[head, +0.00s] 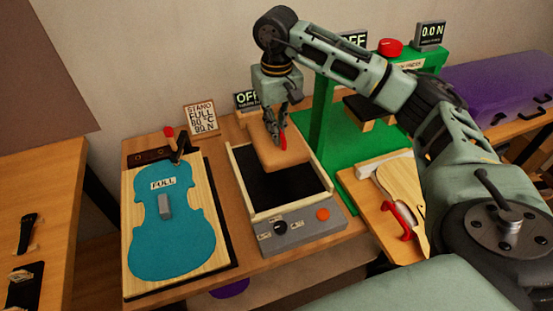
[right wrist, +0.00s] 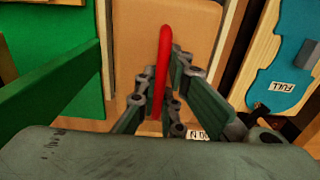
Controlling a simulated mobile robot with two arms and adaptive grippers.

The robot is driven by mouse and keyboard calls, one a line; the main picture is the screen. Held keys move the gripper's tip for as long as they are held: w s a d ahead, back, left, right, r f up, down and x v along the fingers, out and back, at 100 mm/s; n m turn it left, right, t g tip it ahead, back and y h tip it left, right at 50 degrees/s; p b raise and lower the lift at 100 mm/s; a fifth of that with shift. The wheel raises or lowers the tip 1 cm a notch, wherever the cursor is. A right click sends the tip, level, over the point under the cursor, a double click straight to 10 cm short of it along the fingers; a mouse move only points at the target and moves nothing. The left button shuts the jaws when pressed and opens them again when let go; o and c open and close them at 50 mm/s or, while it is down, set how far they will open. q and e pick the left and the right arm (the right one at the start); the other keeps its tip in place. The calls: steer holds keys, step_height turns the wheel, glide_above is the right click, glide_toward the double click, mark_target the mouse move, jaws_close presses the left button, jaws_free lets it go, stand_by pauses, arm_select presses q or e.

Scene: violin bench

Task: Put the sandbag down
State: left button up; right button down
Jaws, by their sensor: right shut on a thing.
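The sandbag (head: 266,155) is a tan, flat, soft-edged block with a red strap on top. It is at the back end of the dark plate of the heating box (head: 285,187). My right gripper (head: 281,128) points down and is shut on the red strap. In the right wrist view the red strap (right wrist: 163,70) runs between the fingers, with the tan sandbag (right wrist: 195,30) below. I cannot tell whether the bag touches the plate or hangs just above it. My left gripper is not in view.
A teal violin-shaped template (head: 170,230) marked FULL lies on a board at left. A green press frame (head: 322,115) stands right of the box. A pale wooden violin part (head: 400,183) with a red clamp lies at right. A sign (head: 200,118) stands behind.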

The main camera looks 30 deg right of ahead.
step_height(320, 180, down, 5)
steer(key=shift+w+a+r+p, duration=0.1)
steer(key=shift+w+r+p, duration=0.1)
steer(key=shift+p, duration=0.25)
steer(key=shift+f+p, duration=0.5)
steer(key=shift+f, duration=1.55)
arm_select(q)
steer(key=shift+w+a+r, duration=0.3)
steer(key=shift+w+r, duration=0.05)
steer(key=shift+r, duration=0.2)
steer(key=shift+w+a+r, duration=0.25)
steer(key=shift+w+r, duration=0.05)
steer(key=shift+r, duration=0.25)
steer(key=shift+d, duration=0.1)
arm_select(e)
steer(key=shift+s, duration=0.1)
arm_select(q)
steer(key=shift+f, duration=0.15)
arm_select(e)
steer(key=c, duration=1.9)
jaws_free()
steer(key=shift+s+f, duration=0.1)
steer(key=shift+o, duration=0.2)
